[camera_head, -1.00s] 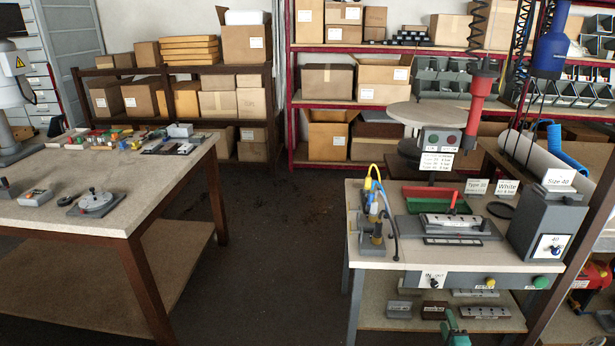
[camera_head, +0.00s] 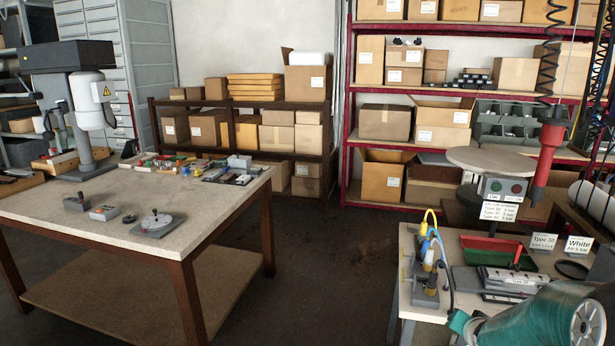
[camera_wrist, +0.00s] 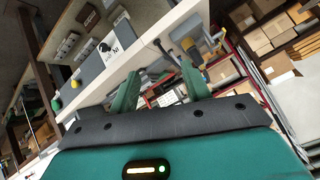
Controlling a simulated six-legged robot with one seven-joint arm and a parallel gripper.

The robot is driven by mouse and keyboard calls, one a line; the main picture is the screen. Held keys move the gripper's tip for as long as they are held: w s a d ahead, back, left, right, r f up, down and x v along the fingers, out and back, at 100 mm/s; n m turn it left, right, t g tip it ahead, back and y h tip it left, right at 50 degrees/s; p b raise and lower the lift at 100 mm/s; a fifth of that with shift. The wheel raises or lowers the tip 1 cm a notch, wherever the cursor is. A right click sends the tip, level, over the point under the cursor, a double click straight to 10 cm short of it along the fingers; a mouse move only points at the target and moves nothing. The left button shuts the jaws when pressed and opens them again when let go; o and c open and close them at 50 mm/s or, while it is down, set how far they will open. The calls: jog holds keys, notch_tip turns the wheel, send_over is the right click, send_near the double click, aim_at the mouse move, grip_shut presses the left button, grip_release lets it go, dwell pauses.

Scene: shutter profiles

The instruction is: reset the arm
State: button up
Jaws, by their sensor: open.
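My gripper (camera_wrist: 160,92) shows in the wrist view with its two green fingers spread apart and nothing between them. Beyond the fingers is the right workbench with its front panel and a label. In the head view, my green arm (camera_head: 552,318) fills the lower right corner, in front of the right workbench (camera_head: 412,262). The fingers cannot be made out clearly in the head view. The arm hides the front right part of that bench.
The right bench holds a blue and yellow valve fixture (camera_head: 427,272), a red and green tray (camera_head: 490,246) and a grey fixture (camera_head: 503,281). The left table (camera_head: 90,222) carries a round dial device (camera_head: 157,222) and small parts. Dark floor (camera_head: 325,260) lies clear between them.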

jog(key=s+a+r+n+g, duration=0.2)
jog(key=s+a+r+n, duration=0.2)
jog(key=s+a+r, duration=0.75)
jog(key=s+a+r+n+g+y, duration=0.2)
jog(key=s+a+r+n, duration=0.2)
jog(key=s+a, duration=0.9)
jog(key=shift+s+r+y, duration=0.4)
jog(key=shift+s+r, duration=0.3)
jog(key=shift+s, duration=0.4)
jog(key=shift+c, duration=1.3)
jog(key=shift+d, duration=0.25)
